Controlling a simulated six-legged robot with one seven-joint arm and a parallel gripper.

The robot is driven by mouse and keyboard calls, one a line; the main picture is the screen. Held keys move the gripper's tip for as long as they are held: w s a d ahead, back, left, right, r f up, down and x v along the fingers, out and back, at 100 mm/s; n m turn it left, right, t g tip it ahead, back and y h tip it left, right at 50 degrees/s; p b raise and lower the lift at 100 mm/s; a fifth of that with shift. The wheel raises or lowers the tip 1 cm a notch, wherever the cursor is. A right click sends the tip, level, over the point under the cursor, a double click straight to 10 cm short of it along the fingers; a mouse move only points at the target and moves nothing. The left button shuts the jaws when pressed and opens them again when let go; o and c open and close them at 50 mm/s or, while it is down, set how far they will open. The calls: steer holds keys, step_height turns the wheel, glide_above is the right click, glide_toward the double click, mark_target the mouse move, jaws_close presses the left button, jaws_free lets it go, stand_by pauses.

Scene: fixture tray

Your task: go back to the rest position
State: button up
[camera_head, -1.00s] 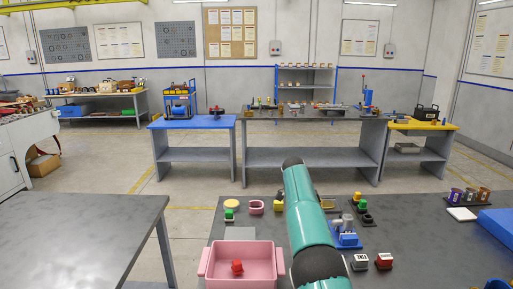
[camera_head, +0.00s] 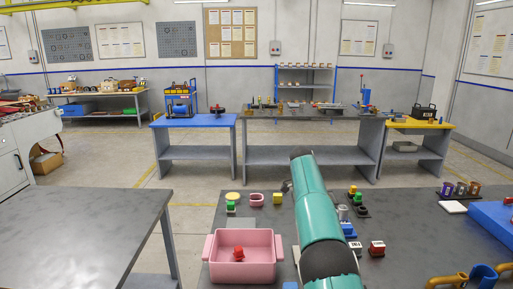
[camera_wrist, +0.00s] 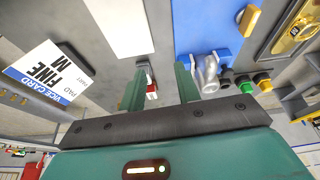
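My teal arm reaches up over the dark table (camera_head: 400,235) in the head view and hides part of it. My gripper itself is largely hidden behind the arm there. In the wrist view my gripper (camera_wrist: 160,88) shows two teal fingers standing apart, with nothing held between them. A small red and white block on the table shows in the gap, some way beyond the fingertips. A red object (camera_head: 239,252) sits in the pink bin (camera_head: 262,238) left of my arm.
Small green, yellow and pink parts line the table's far edge. A blue block (camera_head: 493,218) and orange pipes (camera_head: 447,280) are at the right. In the wrist view a labelled card (camera_wrist: 50,72) lies at left.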

steer(key=s+r+n+t+y, duration=0.15)
steer(key=s+r+n, duration=0.25)
steer(key=s+r, duration=0.55)
steer(key=s+r+n+t+y, duration=0.15)
steer(key=s+r+n, duration=0.35)
steer(key=s, duration=0.7)
steer(key=s+a+f+n, duration=0.1)
steer(key=s+f+n, duration=0.1)
steer(key=s, duration=0.6)
steer(key=s+a+f+n+t, duration=0.1)
steer(key=s+a+f+n, duration=0.1)
steer(key=s, duration=0.7)
steer(key=s+a+f+n+t+y, duration=0.1)
steer(key=s+a+f+n, duration=0.1)
steer(key=s, duration=0.6)
steer(key=shift+s+a+f+n, duration=0.2)
steer(key=shift+s+f+n, duration=0.3)
steer(key=shift+n, duration=0.7)
steer(key=shift+w+d, duration=0.1)
steer(key=shift+d, duration=0.05)
